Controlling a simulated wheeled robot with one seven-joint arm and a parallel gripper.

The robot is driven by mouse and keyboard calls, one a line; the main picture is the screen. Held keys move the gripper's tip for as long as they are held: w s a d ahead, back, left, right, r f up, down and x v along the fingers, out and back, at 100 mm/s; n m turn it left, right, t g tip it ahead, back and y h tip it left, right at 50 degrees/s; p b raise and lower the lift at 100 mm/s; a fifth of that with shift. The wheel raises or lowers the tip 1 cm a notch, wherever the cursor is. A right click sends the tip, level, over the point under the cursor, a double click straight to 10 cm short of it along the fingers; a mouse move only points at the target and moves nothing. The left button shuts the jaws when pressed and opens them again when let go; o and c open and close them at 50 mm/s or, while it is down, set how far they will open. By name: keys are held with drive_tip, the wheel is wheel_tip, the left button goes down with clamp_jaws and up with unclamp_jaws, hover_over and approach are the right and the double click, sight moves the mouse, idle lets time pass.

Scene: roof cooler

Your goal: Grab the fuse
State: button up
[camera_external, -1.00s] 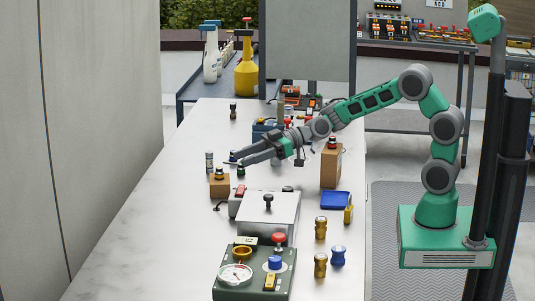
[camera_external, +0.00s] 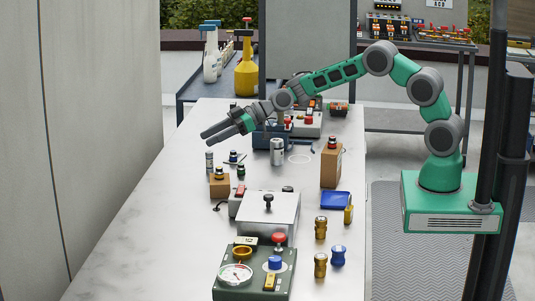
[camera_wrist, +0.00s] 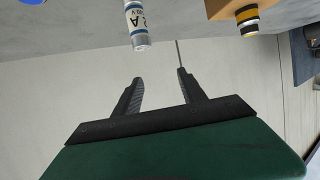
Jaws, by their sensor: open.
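In the wrist view the fuse (camera_wrist: 137,25), with "A" and "V" lettering, shows at the top, cut off by the frame edge. My gripper (camera_external: 207,138) is open and empty, in the air just above the fuse in the external picture. In the wrist view the fingers of my gripper (camera_wrist: 159,76) are spread apart, with bare pale background between them. The fuse is outside the fingers, beyond their tips.
The wooden block (camera_external: 219,186) with a dark knob stands close to the fuse; its yellow-and-black knob (camera_wrist: 247,20) shows in the wrist view. A silver cylinder (camera_external: 277,151) and a taller wooden block (camera_external: 331,165) stand to the right. The counter's left side is clear.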

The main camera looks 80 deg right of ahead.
sight(210, 155)
drive_tip(key=f, duration=0.2)
drive_tip(key=f+p, duration=0.1)
drive_tip(key=f, duration=0.1)
drive_tip(key=w+d+f, duration=0.1)
drive_tip(key=f, duration=0.1)
drive_tip(key=shift+f, duration=0.4)
drive_tip(key=x, duration=0.2)
drive_tip(key=shift+w+a+f+p, duration=0.1)
drive_tip(key=shift+w+f+p, duration=0.05)
drive_tip(key=shift+f+p, duration=0.2)
drive_tip(key=shift+w+a+f, duration=0.15)
drive_tip(key=shift+w, duration=0.15)
drive_tip(key=shift+c, duration=0.6)
clamp_jaws()
